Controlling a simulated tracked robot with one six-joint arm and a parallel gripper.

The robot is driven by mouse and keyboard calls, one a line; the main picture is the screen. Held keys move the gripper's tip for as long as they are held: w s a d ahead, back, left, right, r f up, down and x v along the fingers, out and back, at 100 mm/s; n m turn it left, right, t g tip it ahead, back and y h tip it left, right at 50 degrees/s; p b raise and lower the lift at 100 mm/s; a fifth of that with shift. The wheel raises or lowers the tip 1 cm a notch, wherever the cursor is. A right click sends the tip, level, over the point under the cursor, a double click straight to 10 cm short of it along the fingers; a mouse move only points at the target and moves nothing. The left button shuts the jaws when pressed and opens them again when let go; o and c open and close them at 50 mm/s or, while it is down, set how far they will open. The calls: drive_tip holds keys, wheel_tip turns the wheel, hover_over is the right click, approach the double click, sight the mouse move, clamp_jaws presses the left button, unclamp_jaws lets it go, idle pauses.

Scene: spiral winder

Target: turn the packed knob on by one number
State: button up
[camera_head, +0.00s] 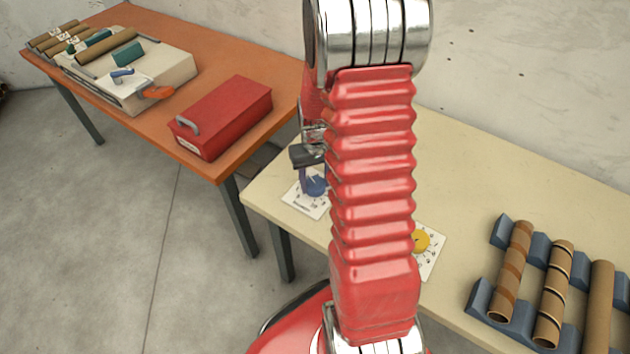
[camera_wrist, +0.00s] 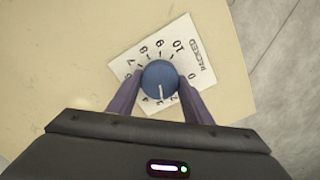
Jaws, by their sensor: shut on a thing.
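The packed knob (camera_wrist: 159,76) is a round blue knob on a white number plate (camera_wrist: 205,70), and the word on the plate looks like "PACKED". Its white pointer line points toward the bottom of the wrist view, near the 3, with the 2 just to the right. My gripper (camera_wrist: 160,84) is shut on the knob, one finger on each side, and the fingers cover some of the numbers. In the head view my gripper (camera_head: 312,178) is over the blue knob on its plate (camera_head: 304,202), partly hidden behind my arm.
A yellow knob (camera_head: 421,240) on another plate is partly behind my arm. Brown tubes (camera_head: 553,290) lie in a blue rack at the right of the cream table (camera_head: 465,165). A red box (camera_head: 225,118) and a cream machine (camera_head: 165,75) stand on the orange table (camera_head: 245,60).

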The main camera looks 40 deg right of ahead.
sight(315, 183)
drive_tip(key=shift+m, duration=0.6)
drive_tip(key=o, duration=1.1)
drive_tip(key=shift+c, duration=0.2)
drive_tip(key=shift+r, duration=0.1)
wheel_tip(315, 183, up, 14)
drive_tip(key=shift+f, duration=0.2)
